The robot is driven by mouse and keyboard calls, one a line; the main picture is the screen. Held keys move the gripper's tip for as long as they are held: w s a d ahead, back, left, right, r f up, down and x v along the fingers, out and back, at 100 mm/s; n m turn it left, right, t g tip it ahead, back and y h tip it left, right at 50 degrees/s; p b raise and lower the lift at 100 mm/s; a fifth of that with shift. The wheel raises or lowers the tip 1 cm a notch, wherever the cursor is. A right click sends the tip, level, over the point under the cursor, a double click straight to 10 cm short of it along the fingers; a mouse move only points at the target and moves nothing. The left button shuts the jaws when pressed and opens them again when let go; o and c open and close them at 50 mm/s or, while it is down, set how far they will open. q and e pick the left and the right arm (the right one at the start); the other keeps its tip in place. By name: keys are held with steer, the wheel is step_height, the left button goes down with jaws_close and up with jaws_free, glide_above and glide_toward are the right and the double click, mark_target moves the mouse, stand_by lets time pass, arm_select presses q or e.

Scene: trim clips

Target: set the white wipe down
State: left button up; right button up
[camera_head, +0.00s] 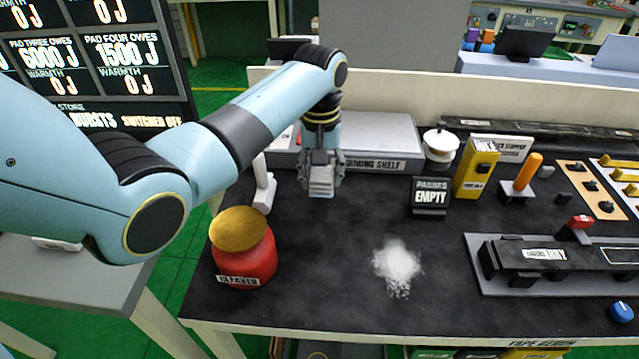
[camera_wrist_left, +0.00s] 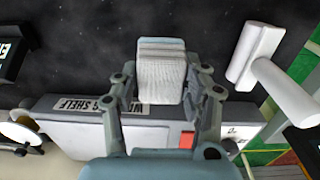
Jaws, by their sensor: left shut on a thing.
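My left gripper (camera_head: 321,168) is shut on the white wipe (camera_head: 321,187), a folded pale block with a ribbed face. The gripper points down in front of the grey shelf. In the left wrist view the wipe (camera_wrist_left: 161,75) sits between the two fingers, with the dark worktop (camera_wrist_left: 90,45) behind it. Whether its lower edge touches the worktop I cannot tell. My right gripper is not in view.
The shelf (camera_head: 385,140) stands behind the gripper, a white T-shaped piece (camera_head: 263,190) to its left. A red jar (camera_head: 245,258) stands near the front left edge. White powder (camera_head: 398,264) lies on the worktop. A sign reading EMPTY (camera_head: 430,196) stands to the right.

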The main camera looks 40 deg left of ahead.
mark_target(319, 190)
arm_select(q)
steer(key=shift+s+a+f, duration=0.15)
steer(key=shift+a, duration=0.05)
step_height(319, 190, down, 4)
steer(key=shift+r, duration=0.2)
steer(key=shift+f, duration=0.35)
steer(key=o, duration=1.1)
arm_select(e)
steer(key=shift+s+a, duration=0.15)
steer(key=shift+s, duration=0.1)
